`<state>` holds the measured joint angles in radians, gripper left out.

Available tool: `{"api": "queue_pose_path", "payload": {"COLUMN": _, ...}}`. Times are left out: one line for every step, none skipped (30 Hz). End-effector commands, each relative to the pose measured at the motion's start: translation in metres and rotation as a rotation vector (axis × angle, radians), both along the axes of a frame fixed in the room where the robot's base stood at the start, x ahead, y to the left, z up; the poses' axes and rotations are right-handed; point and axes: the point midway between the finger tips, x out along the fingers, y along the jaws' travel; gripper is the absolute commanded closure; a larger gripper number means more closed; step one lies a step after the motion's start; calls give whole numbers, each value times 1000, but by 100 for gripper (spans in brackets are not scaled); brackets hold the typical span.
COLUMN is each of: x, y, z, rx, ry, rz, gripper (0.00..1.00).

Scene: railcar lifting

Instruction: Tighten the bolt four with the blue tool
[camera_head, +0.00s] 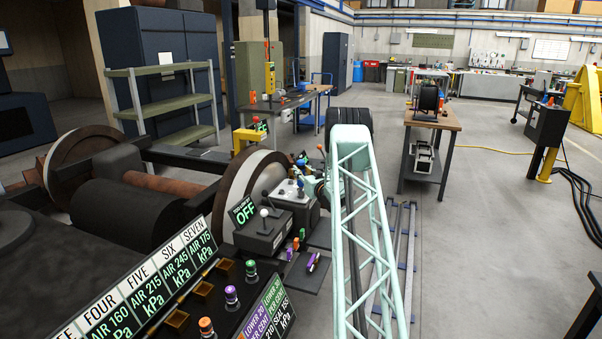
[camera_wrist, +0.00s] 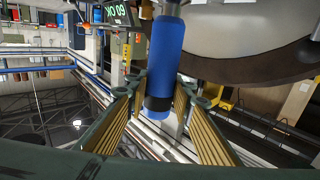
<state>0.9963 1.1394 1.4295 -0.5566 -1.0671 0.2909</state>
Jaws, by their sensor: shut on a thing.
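The blue tool (camera_wrist: 165,55) is a blue cylinder with a dark band and collar in the wrist view. My gripper (camera_wrist: 160,98) has its ribbed fingers shut on the tool, around its dark lower part. In the head view, my mint lattice arm hides much of the gripper and I cannot clearly make out the tool there. Bolt four cannot be told apart in either view. A sloped board (camera_head: 137,290) carries labels that include FOUR, FIVE, SIX and SEVEN with air pressures.
A large wheel (camera_head: 241,186) stands left of my arm; a wheel also curves close by the tool in the wrist view (camera_wrist: 245,72). A control box (camera_head: 264,232) has an OFF sign. Green, purple and orange-capped pieces (camera_head: 231,297) stand in front.

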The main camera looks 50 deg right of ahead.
Motion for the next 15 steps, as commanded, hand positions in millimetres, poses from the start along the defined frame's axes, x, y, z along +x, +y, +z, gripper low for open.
{"api": "queue_pose_path", "payload": {"x": 0, "y": 0, "z": 4, "rx": -2, "ry": -1, "rz": 0, "gripper": 90}}
{"api": "queue_pose_path", "payload": {"x": 0, "y": 0, "z": 5, "rx": -2, "ry": -1, "rz": 0, "gripper": 90}}
{"api": "queue_pose_path", "payload": {"x": 0, "y": 0, "z": 6, "rx": -2, "ry": -1, "rz": 0, "gripper": 90}}
{"api": "queue_pose_path", "payload": {"x": 0, "y": 0, "z": 7, "rx": -2, "ry": -1, "rz": 0, "gripper": 90}}
{"api": "queue_pose_path", "payload": {"x": 0, "y": 0, "z": 8, "rx": -2, "ry": -1, "rz": 0, "gripper": 90}}
{"api": "queue_pose_path", "payload": {"x": 0, "y": 0, "z": 10, "rx": -2, "ry": -1, "rz": 0, "gripper": 90}}
{"api": "queue_pose_path", "payload": {"x": 0, "y": 0, "z": 11, "rx": -2, "ry": -1, "rz": 0, "gripper": 90}}
{"api": "queue_pose_path", "payload": {"x": 0, "y": 0, "z": 12, "rx": -2, "ry": -2, "rz": 0, "gripper": 90}}
{"api": "queue_pose_path", "payload": {"x": 0, "y": 0, "z": 14, "rx": -2, "ry": -2, "rz": 0, "gripper": 90}}
{"api": "queue_pose_path", "payload": {"x": 0, "y": 0, "z": 15, "rx": -2, "ry": -2, "rz": 0, "gripper": 90}}
{"api": "queue_pose_path", "payload": {"x": 0, "y": 0, "z": 16, "rx": -2, "ry": -2, "rz": 0, "gripper": 90}}
{"api": "queue_pose_path", "payload": {"x": 0, "y": 0, "z": 18, "rx": -2, "ry": -2, "rz": 0, "gripper": 90}}
{"api": "queue_pose_path", "payload": {"x": 0, "y": 0, "z": 19, "rx": -2, "ry": -2, "rz": 0, "gripper": 90}}
{"api": "queue_pose_path", "payload": {"x": 0, "y": 0, "z": 20, "rx": -2, "ry": -2, "rz": 0, "gripper": 90}}
{"api": "queue_pose_path", "payload": {"x": 0, "y": -1, "z": 21, "rx": -2, "ry": -2, "rz": 0, "gripper": 90}}
